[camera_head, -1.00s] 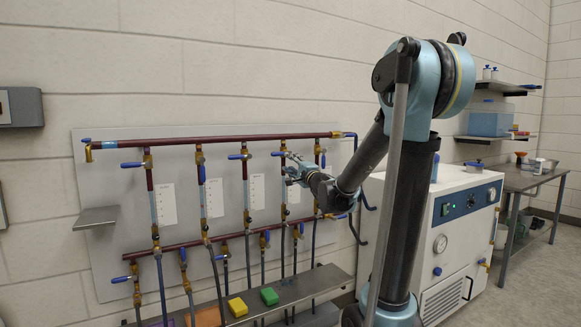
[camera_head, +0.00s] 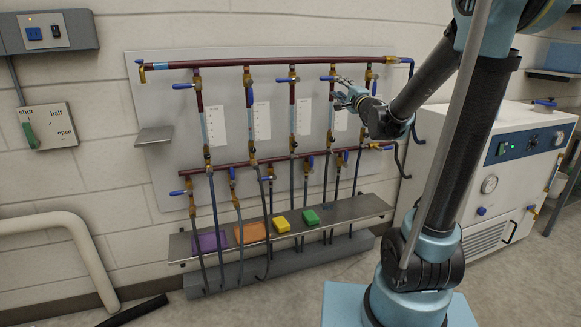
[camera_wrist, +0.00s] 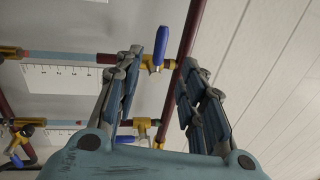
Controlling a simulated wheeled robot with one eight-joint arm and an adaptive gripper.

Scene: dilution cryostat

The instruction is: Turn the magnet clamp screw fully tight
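I cannot make out a magnet clamp screw in either view. My gripper (camera_head: 343,93) is at the right part of a wall panel of pipes, near the upper valves. The wrist view shows its two fingers spread apart, so my gripper (camera_wrist: 161,60) is open, with nothing held. A blue valve handle (camera_wrist: 158,47) and a brass fitting (camera_wrist: 140,59) show in the gap between the fingertips. Whether the fingers touch them I cannot tell.
The grey panel (camera_head: 165,95) carries dark red pipes (camera_head: 285,62) with several blue-handled valves. A shelf (camera_head: 360,207) below holds purple, orange, yellow and green blocks. A white cabinet (camera_head: 480,165) stands right. A shut/half/open wall plate (camera_head: 62,120) and a thick pipe rail (camera_head: 90,245) are left.

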